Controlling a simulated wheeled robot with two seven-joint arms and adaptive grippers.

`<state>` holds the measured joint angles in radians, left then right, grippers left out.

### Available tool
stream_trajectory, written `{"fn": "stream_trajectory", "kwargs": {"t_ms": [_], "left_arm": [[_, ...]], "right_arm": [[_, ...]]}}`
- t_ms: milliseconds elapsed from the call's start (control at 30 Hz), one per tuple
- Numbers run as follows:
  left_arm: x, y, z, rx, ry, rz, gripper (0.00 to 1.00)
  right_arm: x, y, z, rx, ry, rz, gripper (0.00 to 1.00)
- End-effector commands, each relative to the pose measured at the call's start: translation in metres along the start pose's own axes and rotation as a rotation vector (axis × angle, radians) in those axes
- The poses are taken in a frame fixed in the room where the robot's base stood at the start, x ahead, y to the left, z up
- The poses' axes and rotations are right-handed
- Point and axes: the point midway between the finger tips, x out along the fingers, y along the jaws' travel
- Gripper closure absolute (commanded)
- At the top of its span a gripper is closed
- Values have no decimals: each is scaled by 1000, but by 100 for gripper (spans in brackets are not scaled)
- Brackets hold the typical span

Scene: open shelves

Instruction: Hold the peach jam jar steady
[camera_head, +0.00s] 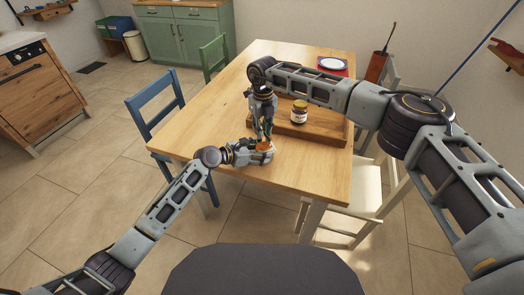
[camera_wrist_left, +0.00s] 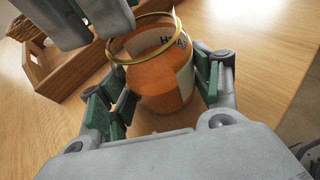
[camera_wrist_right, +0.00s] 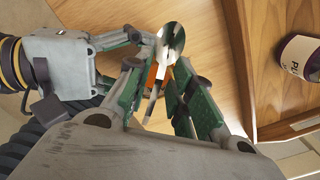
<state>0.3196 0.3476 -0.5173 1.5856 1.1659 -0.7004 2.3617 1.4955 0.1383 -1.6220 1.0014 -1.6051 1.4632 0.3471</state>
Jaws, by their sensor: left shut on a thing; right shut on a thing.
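The peach jam jar (camera_head: 264,146) is orange with a pale label, near the table's front edge in the head view. My left gripper (camera_head: 262,153) is shut around its side; the jar shows between its fingers in the left wrist view (camera_wrist_left: 160,88). The exact contact is partly hidden.
A dark jar with a white label (camera_head: 299,113) stands in a wooden tray (camera_head: 325,131) right of my grippers. A plate (camera_head: 332,64) lies at the table's far end. The table (camera_head: 220,105) is clear on the left. Chairs stand around it.

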Motion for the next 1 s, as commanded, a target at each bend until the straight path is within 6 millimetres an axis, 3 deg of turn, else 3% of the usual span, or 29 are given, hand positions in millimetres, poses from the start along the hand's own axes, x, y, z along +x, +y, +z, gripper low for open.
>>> {"fn": "stream_trajectory", "kwargs": {"t_ms": [33,633,667,833,1000], "left_arm": [[2,-8,5,4,-10,-15,74],[5,-13,3,3,-9,-25,76],[5,-13,3,3,-9,-25,77],[5,-14,3,3,-10,-25,76],[5,-12,2,2,-7,-21,76]], "right_arm": [[26,-1,-7,0,20,-4,93],[40,-1,-7,1,19,-6,93],[40,-1,-7,1,19,-6,74],[40,-1,-6,1,18,-4,52],[38,0,-7,0,20,-4,51]]}}
